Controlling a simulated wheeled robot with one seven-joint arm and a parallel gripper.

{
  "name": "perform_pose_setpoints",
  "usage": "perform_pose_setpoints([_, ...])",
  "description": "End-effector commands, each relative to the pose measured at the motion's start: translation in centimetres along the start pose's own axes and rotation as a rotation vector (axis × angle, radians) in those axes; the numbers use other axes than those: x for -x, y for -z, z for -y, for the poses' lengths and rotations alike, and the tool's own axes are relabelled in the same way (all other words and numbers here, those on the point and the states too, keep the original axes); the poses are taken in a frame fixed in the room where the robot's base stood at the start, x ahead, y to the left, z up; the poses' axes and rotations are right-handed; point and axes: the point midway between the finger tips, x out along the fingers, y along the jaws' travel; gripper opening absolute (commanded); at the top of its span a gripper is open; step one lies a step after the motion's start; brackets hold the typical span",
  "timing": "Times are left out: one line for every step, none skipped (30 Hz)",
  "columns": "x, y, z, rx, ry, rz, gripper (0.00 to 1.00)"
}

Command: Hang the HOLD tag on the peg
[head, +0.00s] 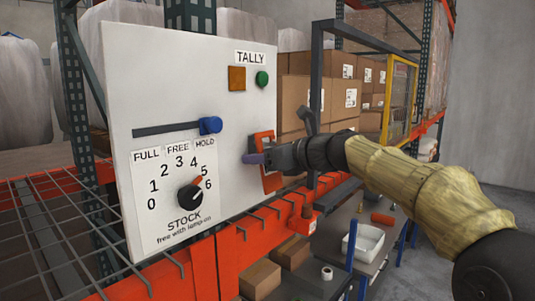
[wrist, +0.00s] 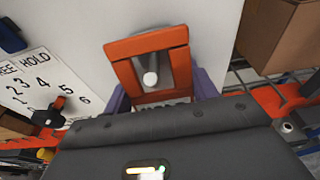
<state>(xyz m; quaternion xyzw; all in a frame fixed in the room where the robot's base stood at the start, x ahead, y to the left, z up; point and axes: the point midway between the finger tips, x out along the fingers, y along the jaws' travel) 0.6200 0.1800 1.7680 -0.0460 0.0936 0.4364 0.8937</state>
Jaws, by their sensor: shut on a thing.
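The HOLD tag (head: 269,181) is an orange frame with a large opening, close to the white panel's right edge. My gripper (head: 253,158) is shut on it, with purple fingers at the tag's two sides. In the wrist view the tag (wrist: 148,44) stands tilted beyond my gripper (wrist: 162,92), its lettering partly hidden by my gripper. The peg (wrist: 150,77), a grey rod with a pale round end, shows inside the tag's opening. I cannot tell how far the peg passes through it. The peg is hidden in the head view.
The white panel (head: 120,90) carries a STOCK dial (head: 190,196), a blue slider knob (head: 210,125), an orange square (head: 237,78) and a green button (head: 262,79). A dark upright post (head: 316,75) stands close to the right, near my arm. Cardboard boxes (head: 295,97) are behind.

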Motion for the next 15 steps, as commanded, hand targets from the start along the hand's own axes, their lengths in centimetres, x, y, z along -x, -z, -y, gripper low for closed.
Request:
perform_pose_setpoints([-0.27, 0.16, -0.03, -0.001, -0.001, 0.0, 0.36])
perform_pose_setpoints([-0.39, 0.23, -0.02, -0.001, -0.001, 0.0, 0.36])
perform_pose_setpoints([-0.54, 0.33, -0.02, -0.001, -0.001, 0.0, 0.36])
perform_pose_setpoints([-0.6, 0.5, 0.0, -0.001, -0.001, -0.001, 0.36])
perform_pose_setpoints([-0.66, 0.59, 0.0, -0.001, -0.001, 0.0, 0.36])
perform_pose_setpoints([-0.73, 0.68, 0.0, -0.001, -0.001, 0.0, 0.36])
perform_pose_setpoints([-0.78, 0.74, -0.01, -0.001, -0.001, 0.0, 0.36])
perform_pose_setpoints([-0.82, 0.78, -0.01, -0.001, -0.002, 0.0, 0.36])
perform_pose_setpoints([-0.86, 0.83, -0.02, -0.002, -0.002, 0.0, 0.36])
perform_pose_setpoints([-0.88, 0.85, -0.02, -0.002, -0.002, -0.001, 0.36])
perform_pose_setpoints([-0.9, 0.87, -0.03, -0.002, -0.002, -0.001, 0.36])
perform_pose_setpoints([-0.91, 0.88, -0.03, -0.002, -0.002, -0.001, 0.36])
perform_pose_setpoints([-0.92, 0.89, -0.04, -0.001, -0.002, -0.001, 0.36])
perform_pose_setpoints([-0.92, 0.89, -0.04, -0.001, -0.002, -0.001, 0.36])
perform_pose_setpoints([-0.92, 0.9, -0.05, -0.001, -0.003, -0.001, 0.36])
